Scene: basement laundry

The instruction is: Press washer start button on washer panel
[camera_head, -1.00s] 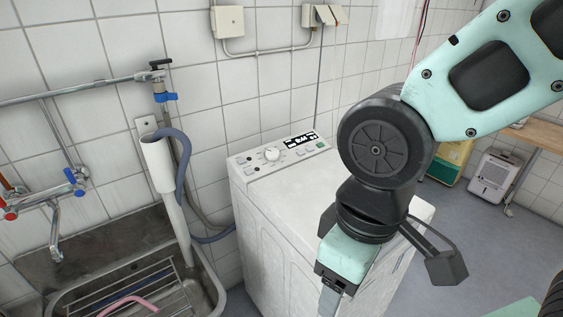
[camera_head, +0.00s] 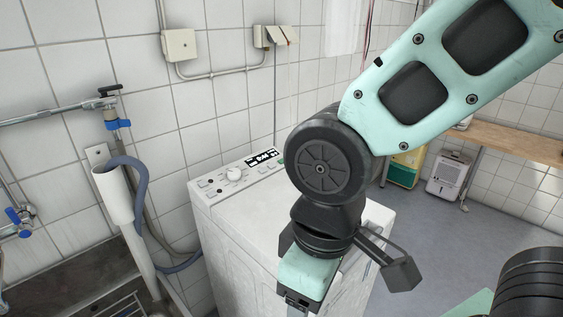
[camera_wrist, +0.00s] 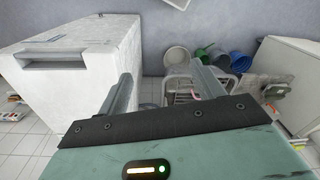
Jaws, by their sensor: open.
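The white washer (camera_head: 230,235) stands against the tiled wall in the head view. Its panel (camera_head: 214,182) along the back top edge has a round white knob (camera_head: 234,173), a dark display (camera_head: 263,157) and small buttons. A small green button (camera_head: 281,163) at the panel's right end is partly hidden by my arm. My gripper (camera_wrist: 162,86) is open, with nothing between its two fingers in the wrist view.
A sink (camera_head: 105,300) and a grey hose (camera_head: 140,200) on a white pipe are left of the washer. In the wrist view a white boxy appliance (camera_wrist: 85,75) stands left, with several buckets (camera_wrist: 218,57) and a rack beyond. Open floor (camera_head: 440,235) lies right of the washer.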

